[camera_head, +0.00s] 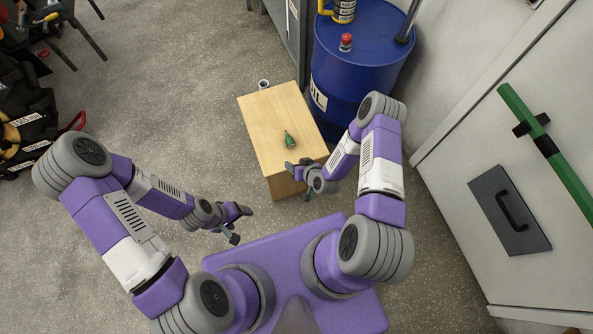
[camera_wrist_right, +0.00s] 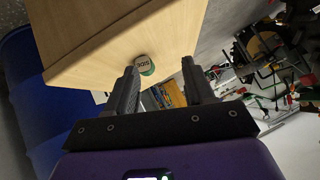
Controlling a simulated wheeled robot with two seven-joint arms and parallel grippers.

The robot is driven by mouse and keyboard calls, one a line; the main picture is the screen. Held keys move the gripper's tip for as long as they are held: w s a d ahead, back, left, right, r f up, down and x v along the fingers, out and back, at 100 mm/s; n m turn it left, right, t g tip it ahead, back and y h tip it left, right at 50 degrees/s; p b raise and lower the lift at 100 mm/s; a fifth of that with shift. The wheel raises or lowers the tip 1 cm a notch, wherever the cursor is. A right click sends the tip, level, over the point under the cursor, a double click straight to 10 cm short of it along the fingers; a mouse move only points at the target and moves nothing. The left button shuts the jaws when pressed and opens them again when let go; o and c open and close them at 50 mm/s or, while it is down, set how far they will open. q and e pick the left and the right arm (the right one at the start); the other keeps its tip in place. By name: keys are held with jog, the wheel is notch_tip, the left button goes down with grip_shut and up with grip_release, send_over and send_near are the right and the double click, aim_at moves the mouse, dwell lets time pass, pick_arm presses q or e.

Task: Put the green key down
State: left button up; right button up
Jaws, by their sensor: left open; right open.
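The green key (camera_head: 289,139) lies on the top of a light wooden box (camera_head: 270,110), toward the box's near half. In the right wrist view its round, labelled end (camera_wrist_right: 146,65) shows on the wooden surface (camera_wrist_right: 110,35), beyond the fingertips and close to the left-hand finger. My right gripper (camera_head: 298,181) is open at the near edge of the box, a little short of the key; it also shows in the wrist view (camera_wrist_right: 160,70) with nothing between its fingers. My left gripper (camera_head: 242,226) is open and empty over the floor, left of the box.
A blue barrel (camera_head: 352,75) stands behind and right of the box, with a small red-capped item (camera_head: 346,42) on it. A white ring-like object (camera_head: 263,84) is by the box's far edge. A white panel with a green bar (camera_head: 550,150) is at right.

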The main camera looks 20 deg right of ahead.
jog(key=s+a+r+g, duration=0.2)
jog(key=s+r+g, duration=0.2)
jog(key=s, duration=0.3)
jog(key=s+a+r+m+g+y, duration=0.1)
jog(key=s+a+r+g, duration=0.2)
jog(key=s+r, duration=0.3)
jog(key=shift+s+a+r+g, duration=0.25)
jog(key=shift+s+g, duration=0.55)
jog(key=shift+s, duration=0.4)
notch_tip(320, 180, up, 4)
jog(key=p, duration=0.4)
jog(key=shift+r, duration=0.15)
